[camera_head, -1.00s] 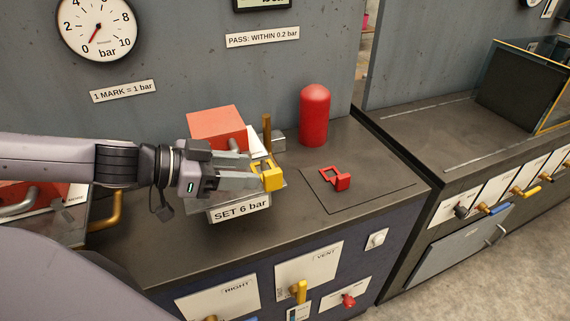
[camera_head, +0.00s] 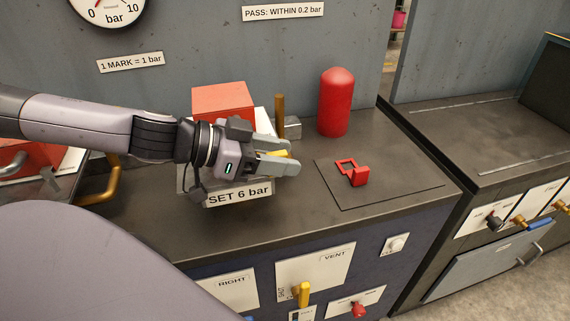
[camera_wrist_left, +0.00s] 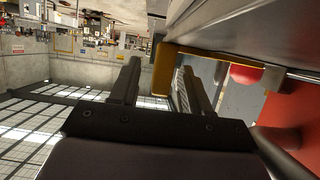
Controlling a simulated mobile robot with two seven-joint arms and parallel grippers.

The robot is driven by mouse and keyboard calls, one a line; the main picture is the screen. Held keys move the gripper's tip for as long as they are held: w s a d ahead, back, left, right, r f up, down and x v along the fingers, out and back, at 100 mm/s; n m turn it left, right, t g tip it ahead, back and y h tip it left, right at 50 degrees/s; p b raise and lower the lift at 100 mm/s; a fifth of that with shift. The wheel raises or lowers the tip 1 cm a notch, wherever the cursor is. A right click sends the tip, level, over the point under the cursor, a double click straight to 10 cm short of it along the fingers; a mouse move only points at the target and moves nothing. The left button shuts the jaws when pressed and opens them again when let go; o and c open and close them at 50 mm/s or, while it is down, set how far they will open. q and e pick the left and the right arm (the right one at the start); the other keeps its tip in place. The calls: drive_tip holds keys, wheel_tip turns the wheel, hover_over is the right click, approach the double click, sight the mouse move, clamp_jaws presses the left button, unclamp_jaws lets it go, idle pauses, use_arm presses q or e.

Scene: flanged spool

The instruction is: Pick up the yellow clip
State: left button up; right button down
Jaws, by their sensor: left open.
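The yellow clip (camera_head: 279,153) shows only as a small bit of yellow in the head view, mostly hidden by my left gripper. My left gripper (camera_head: 289,157) is open, its two fingers pointing right, with the yellow bit seen between them. I cannot tell if they touch the clip. In the left wrist view the open fingers (camera_wrist_left: 157,90) have an ochre-yellow bar (camera_wrist_left: 163,70) beyond and between them; I cannot tell for sure that it is the clip. My right gripper is not in view.
A sign reading SET 6 bar (camera_head: 240,194) is just below the gripper. A red block (camera_head: 223,101), a brown post (camera_head: 280,117) and a red cylinder (camera_head: 336,103) stand behind. A red clip (camera_head: 355,173) lies to the right on the bench (camera_head: 330,220).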

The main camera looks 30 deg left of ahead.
use_arm(q)
drive_tip(key=shift+s+r, duration=0.1)
drive_tip(key=shift+s, duration=0.05)
drive_tip(key=shift+a, duration=0.1)
clamp_jaws()
